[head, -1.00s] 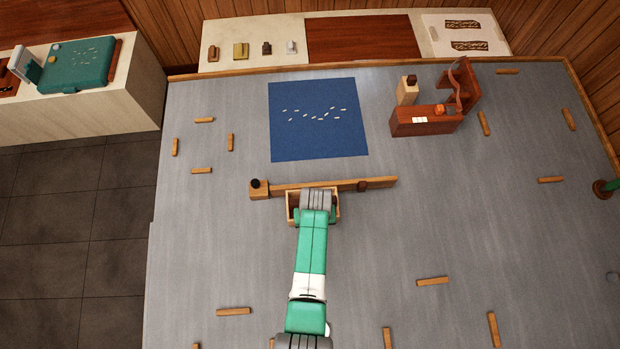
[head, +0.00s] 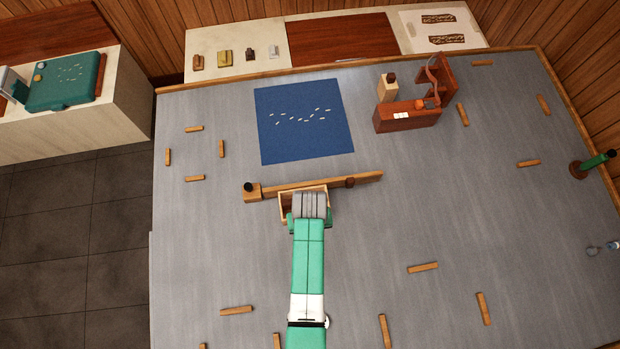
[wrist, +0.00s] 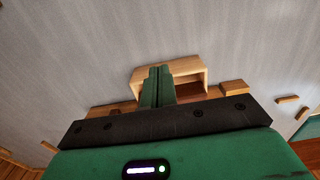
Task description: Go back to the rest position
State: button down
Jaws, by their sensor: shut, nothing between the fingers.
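My gripper (wrist: 159,72) shows in the wrist view with its two green fingers together and nothing between them. The fingertips overlap a small open wooden box (wrist: 190,66) in that view; I cannot tell whether they touch it. In the head view my green and white arm reaches up the table from the bottom edge, and its grey wrist covers much of the wooden box (head: 284,207). The fingertips are hidden there.
A long wooden bar (head: 320,183) with a black-knobbed block lies against the box's far side. Beyond are a blue mat (head: 302,125) with small pale pieces and a red-brown wooden stand (head: 405,118). Several wooden strips lie scattered on the grey table (head: 480,210). Open table surrounds the arm.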

jog(key=shift+r, duration=0.4)
jog(key=w+r+t+p, duration=0.1)
jog(key=w+r+t, duration=0.2)
jog(key=w+r, duration=0.55)
jog(key=w+r+t+p, duration=0.25)
jog(key=w+r, duration=0.25)
jog(key=r, duration=0.6)
jog(key=w+r+m+t, duration=0.1)
jog(key=w+r+t, duration=0.2)
jog(key=r, duration=0.8)
jog(key=w+r+t, duration=0.2)
jog(key=r+t, duration=0.2)
jog(key=r, duration=0.7)
jog(key=s+r+m+t+p, duration=0.1)
jog(key=s+r+t, duration=0.15)
jog(key=r, duration=0.85)
jog(key=s+r+t+p, duration=0.1)
jog(key=r+t+p, duration=0.15)
jog(key=r, duration=0.95)
jog(key=s+r+t, duration=0.3)
jog(key=s+r, duration=0.4)
jog(key=r, duration=0.3)
jog(key=s+d+r+t+p, duration=0.1)
jog(key=s+r+t, duration=0.3)
jog(key=r, duration=0.6)
jog(key=s, duration=0.2)
jog(key=shift+s+m, duration=0.3)
jog(key=shift+s, duration=0.1)
jog(key=shift+d+r+t, duration=0.1)
jog(key=shift+t, duration=0.15)
